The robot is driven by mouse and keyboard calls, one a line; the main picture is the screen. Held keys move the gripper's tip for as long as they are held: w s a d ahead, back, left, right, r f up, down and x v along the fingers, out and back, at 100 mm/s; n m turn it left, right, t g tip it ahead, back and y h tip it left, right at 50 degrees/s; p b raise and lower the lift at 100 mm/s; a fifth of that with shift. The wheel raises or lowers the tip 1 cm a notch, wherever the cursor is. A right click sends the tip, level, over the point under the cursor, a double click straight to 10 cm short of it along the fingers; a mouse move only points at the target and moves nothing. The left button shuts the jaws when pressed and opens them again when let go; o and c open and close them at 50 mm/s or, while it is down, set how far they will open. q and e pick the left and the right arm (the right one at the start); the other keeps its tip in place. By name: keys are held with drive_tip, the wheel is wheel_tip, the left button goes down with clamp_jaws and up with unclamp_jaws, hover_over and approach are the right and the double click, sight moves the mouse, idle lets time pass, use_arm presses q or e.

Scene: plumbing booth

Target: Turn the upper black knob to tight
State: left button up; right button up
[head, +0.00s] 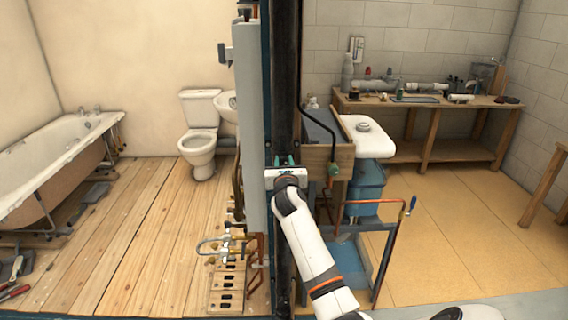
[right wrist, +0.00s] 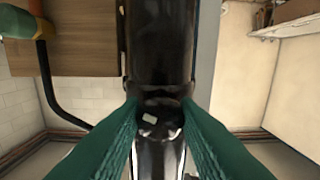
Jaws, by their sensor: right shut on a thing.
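A glossy black pipe (head: 287,75) runs upright up the middle of the head view. My right gripper (head: 287,160) reaches it at mid-height, with its green fingertips on either side. In the right wrist view, the green fingers are closed on a black knob (right wrist: 160,103), which looks like a collar around the pipe. Light glints off the black surface between the fingers. In the head view the gripper hides most of the knob, and no tight mark can be read. My left gripper does not show.
A grey panel edge (head: 251,120) stands close left of the pipe, with copper and brass fittings (head: 228,242) below it. Just right are a wooden cabinet (head: 325,160) and a bent black pipe (head: 329,125). A white basin (head: 366,135) sits farther right. The tan floor (head: 460,225) is mostly clear.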

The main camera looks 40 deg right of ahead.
drive_tip(key=shift+m, duration=0.4)
drive_tip(key=shift+m+p, duration=0.3)
drive_tip(key=shift+m, duration=0.7)
drive_tip(key=m, duration=0.2)
drive_tip(key=shift+m, duration=0.4)
drive_tip(key=m, duration=0.3)
drive_tip(key=shift+m, duration=0.3)
drive_tip(key=shift+m+b, duration=0.45)
drive_tip(key=shift+m, duration=1.35)
drive_tip(key=o, duration=1)
